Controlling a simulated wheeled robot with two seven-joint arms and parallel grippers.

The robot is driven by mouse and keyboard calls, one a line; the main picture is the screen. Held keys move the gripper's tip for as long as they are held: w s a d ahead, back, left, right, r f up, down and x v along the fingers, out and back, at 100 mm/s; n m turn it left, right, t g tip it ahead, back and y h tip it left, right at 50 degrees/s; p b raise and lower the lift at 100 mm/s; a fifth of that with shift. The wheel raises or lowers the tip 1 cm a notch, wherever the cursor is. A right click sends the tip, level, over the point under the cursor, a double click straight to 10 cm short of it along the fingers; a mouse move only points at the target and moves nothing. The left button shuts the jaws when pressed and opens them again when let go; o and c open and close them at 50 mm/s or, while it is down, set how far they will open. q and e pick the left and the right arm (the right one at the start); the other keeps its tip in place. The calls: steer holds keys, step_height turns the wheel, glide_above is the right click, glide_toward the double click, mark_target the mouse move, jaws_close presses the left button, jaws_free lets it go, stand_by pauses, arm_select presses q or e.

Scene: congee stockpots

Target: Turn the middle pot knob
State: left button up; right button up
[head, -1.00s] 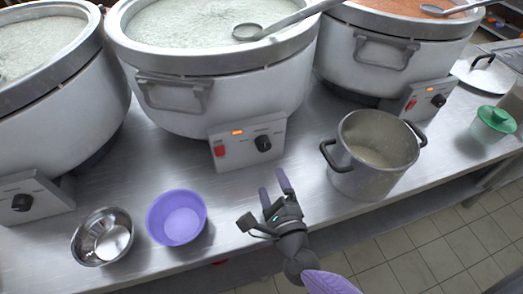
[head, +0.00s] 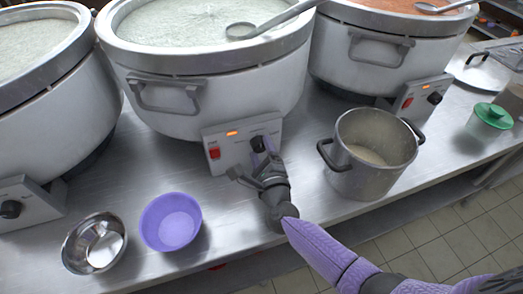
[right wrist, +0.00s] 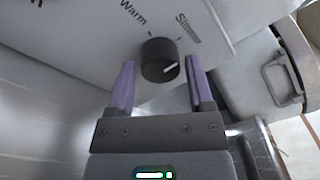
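The middle pot (head: 205,85) is a large white stockpot of pale congee. Its control panel (head: 228,158) has a red switch, a lit orange lamp and a black knob (head: 258,143). In the right wrist view, the knob (right wrist: 160,60) sits near "Warm" and "Simmer" markings, its white pointer line toward the right. My right gripper (head: 264,152) is at the panel, partly covering the knob in the head view. In the right wrist view its two purple fingers (right wrist: 160,85) are open, one on each side of the knob, with gaps visible. My left gripper is not in view.
A steel pot (head: 370,160) stands right of my right arm. A purple bowl (head: 170,222) and a steel bowl (head: 95,243) stand at the counter's front left. Similar large pots flank the middle one. A green-lidded container (head: 491,117) is at the far right.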

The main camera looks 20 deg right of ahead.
jaws_close()
steer(key=shift+n, duration=0.4)
steer(key=n, duration=0.6)
steer(key=shift+n+t, duration=0.3)
steer(key=shift+n, duration=0.1)
steer(key=n+y+p, duration=0.1)
steer(key=n, duration=0.5)
steer(key=shift+f+n, duration=0.1)
steer(key=shift+n, duration=0.6)
steer(key=shift+o, duration=2)
jaws_free()
